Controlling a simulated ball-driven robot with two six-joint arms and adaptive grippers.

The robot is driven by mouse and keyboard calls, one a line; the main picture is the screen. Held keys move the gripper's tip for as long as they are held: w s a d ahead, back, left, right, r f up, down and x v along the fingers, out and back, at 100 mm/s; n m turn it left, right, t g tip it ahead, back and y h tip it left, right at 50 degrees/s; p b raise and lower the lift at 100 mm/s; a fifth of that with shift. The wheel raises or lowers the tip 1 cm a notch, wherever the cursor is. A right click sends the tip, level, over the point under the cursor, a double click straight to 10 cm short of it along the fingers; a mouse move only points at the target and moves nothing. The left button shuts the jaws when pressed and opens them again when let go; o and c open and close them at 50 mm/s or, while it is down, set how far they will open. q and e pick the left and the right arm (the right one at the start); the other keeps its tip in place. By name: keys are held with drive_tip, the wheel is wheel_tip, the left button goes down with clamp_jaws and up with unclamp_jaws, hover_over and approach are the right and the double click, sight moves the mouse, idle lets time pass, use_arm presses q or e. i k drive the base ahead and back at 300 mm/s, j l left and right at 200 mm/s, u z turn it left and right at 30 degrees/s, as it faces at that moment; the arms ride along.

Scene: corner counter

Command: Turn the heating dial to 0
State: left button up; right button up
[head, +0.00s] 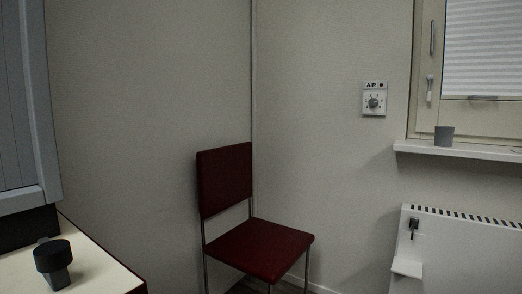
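A white wall plate marked AIR carries a round grey dial (374,102) with small marks around it; its setting is too small to read. A white heater (460,255) hangs on the wall at the lower right. A small dark fitting (414,224) sits on its upper left face; I cannot tell whether it is a dial, and no number can be read. Neither of my grippers is in view.
A dark red chair (262,248) stands in the corner. At the lower left, a black object (53,262) stands on a pale counter (102,275) beside a grey cabinet (22,105).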

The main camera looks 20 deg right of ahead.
sight(373, 102)
drive_tip(key=l+z, duration=0.1)
drive_tip(key=z, duration=0.35)
drive_tip(key=i+l+z, duration=0.1)
drive_tip(key=z, duration=0.35)
drive_tip(key=l+z, duration=0.1)
drive_tip(key=z, duration=0.4)
drive_tip(key=i+u, duration=0.15)
drive_tip(key=i, duration=0.4)
drive_tip(key=i+l+u, duration=0.1)
drive_tip(key=i, duration=0.45)
drive_tip(key=i+l+u, duration=0.15)
drive_tip(key=i, duration=0.4)
